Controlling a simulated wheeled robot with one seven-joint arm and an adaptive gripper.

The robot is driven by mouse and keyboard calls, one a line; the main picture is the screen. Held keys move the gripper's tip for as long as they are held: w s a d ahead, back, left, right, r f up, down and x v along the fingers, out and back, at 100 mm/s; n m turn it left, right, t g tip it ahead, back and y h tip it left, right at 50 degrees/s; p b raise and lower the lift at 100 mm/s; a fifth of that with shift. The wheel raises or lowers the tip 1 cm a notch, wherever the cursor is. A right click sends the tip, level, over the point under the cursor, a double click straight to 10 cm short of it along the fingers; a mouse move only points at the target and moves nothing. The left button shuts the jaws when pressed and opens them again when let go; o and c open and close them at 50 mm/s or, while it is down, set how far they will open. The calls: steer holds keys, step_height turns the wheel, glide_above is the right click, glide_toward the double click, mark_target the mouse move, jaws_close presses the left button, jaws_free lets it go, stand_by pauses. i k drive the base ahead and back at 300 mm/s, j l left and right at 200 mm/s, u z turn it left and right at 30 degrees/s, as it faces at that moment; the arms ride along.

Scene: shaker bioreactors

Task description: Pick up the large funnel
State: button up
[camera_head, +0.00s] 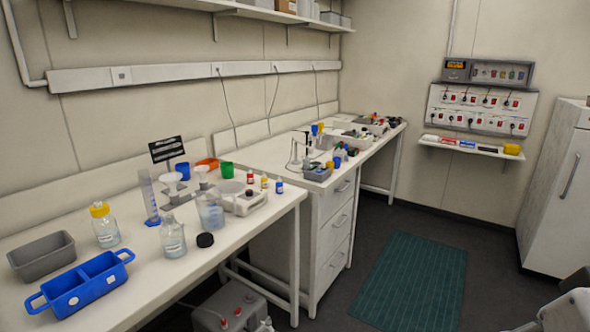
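A white funnel (172,178) with a wide cup stands among the glassware on the near bench, behind a clear bottle. My gripper's fingers are not in view. Grey rounded parts at the lower right corner may be my arm, and they are far from the funnels.
A measuring cylinder (149,197), a yellow-capped bottle (105,226), a clear bottle (173,238) and a black cap (205,240) crowd the funnels. A blue divided tray (80,287) and grey bin (42,257) are left. Open floor with a green mat (412,281) lies right.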

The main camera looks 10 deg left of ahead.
mark_target(173, 187)
steer(key=i+u, duration=0.2)
steer(key=i, duration=0.2)
steer(key=i+l+u, duration=0.2)
steer(key=i, duration=0.15)
steer(key=i+l+u, duration=0.15)
steer(key=i, duration=0.2)
steer(key=i+l+u, duration=0.15)
steer(key=i+u, duration=0.25)
steer(key=i+l+u, duration=0.25)
steer(key=u, duration=0.2)
steer(key=i+l+u, duration=0.25)
steer(key=u, duration=0.15)
steer(key=i+l+u, duration=0.2)
steer(key=l+u, duration=0.2)
steer(key=l, duration=0.15)
